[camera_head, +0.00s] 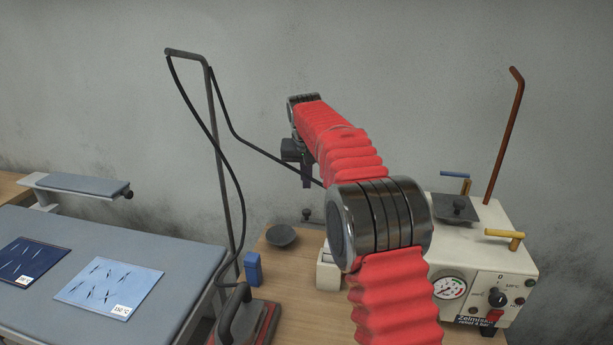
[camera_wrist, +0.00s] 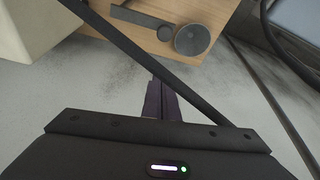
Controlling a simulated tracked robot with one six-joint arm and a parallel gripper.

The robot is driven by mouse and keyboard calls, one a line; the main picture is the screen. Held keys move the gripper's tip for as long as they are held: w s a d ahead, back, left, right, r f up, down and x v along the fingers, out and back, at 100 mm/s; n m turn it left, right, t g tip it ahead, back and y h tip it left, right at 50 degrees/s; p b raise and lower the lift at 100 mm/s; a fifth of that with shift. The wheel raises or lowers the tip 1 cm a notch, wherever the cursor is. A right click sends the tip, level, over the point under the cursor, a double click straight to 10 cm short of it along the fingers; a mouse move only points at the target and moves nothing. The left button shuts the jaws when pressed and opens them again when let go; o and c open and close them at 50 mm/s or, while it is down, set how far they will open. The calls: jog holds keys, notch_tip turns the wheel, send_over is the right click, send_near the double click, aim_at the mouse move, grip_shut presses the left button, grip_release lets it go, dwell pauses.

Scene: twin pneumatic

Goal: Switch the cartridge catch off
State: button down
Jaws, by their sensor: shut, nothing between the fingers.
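The cream machine (camera_head: 467,238) stands at the right of the wooden table. Its front carries a round gauge (camera_head: 450,286), a black knob (camera_head: 496,297) and a red part (camera_head: 495,315) below the knob. A yellow handle (camera_head: 505,237) and a blue handle (camera_head: 455,174) are on its upper part. I cannot tell which part is the cartridge catch. My gripper (camera_head: 306,180) hangs in the air above the back of the table, left of the machine. In the wrist view its fingers (camera_wrist: 163,100) are together and empty. My red-sleeved arm hides the machine's left side.
A dark round dish (camera_head: 282,236), a blue block (camera_head: 253,268) and an iron (camera_head: 245,318) are on the wooden table's left. A bent metal pole (camera_head: 222,150) carries a black cable. A grey padded table (camera_head: 180,260) with two blue sheets is at left.

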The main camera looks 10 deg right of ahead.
notch_tip(320, 180, down, 6)
jog(key=s, duration=0.2)
jog(key=shift+a, duration=0.3)
dwell(0.4)
jog(key=shift+s+d, duration=0.1)
jog(key=shift+s, duration=0.1)
dwell(0.4)
